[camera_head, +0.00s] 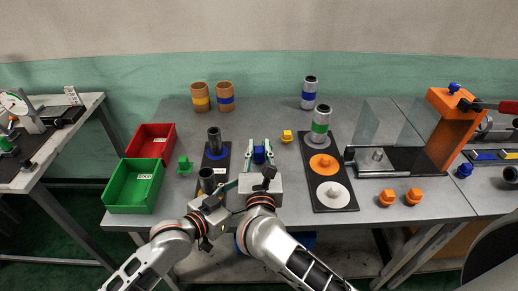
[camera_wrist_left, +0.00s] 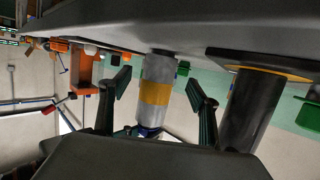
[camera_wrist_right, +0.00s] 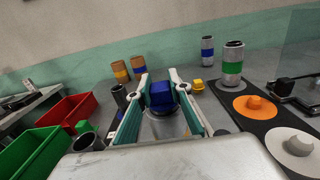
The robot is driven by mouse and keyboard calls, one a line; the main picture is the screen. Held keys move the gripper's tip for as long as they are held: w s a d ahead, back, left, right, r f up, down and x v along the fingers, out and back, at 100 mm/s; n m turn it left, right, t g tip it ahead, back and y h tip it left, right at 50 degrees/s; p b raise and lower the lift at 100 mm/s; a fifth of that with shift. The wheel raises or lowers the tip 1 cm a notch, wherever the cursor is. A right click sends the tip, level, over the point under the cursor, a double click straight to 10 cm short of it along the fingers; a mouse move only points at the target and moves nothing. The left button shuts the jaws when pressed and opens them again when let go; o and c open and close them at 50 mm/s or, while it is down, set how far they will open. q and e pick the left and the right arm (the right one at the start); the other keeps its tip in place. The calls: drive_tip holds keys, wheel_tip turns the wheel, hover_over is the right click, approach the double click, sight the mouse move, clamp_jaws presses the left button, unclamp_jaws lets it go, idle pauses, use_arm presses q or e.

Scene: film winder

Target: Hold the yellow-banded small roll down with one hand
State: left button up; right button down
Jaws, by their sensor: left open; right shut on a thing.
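The yellow-banded small roll (camera_wrist_left: 155,92) is silver and shows between the fingers of my left gripper (camera_wrist_left: 158,100) in the left wrist view, which is upside down. That gripper is open, with a gap on both sides of the roll. A blue knob (camera_wrist_right: 161,96) sits at the roll's top end and also shows in the head view (camera_head: 259,155). My right gripper (camera_head: 259,160) is shut on the blue knob from the near side. In the head view the two grippers are close together, and the roll is hidden below the knob and right gripper.
A dark post (camera_wrist_left: 252,108) stands close beside the left fingers. Red (camera_head: 151,142) and green (camera_head: 133,186) bins stand left. A black board (camera_head: 318,148) with a green-banded roll (camera_head: 321,122) lies right. An orange crank frame (camera_head: 445,130) stands farther right. Bare table lies behind the knob.

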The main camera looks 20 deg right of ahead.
use_arm(q)
drive_tip(key=shift+x, duration=2.95)
drive_tip(key=c, duration=1.2)
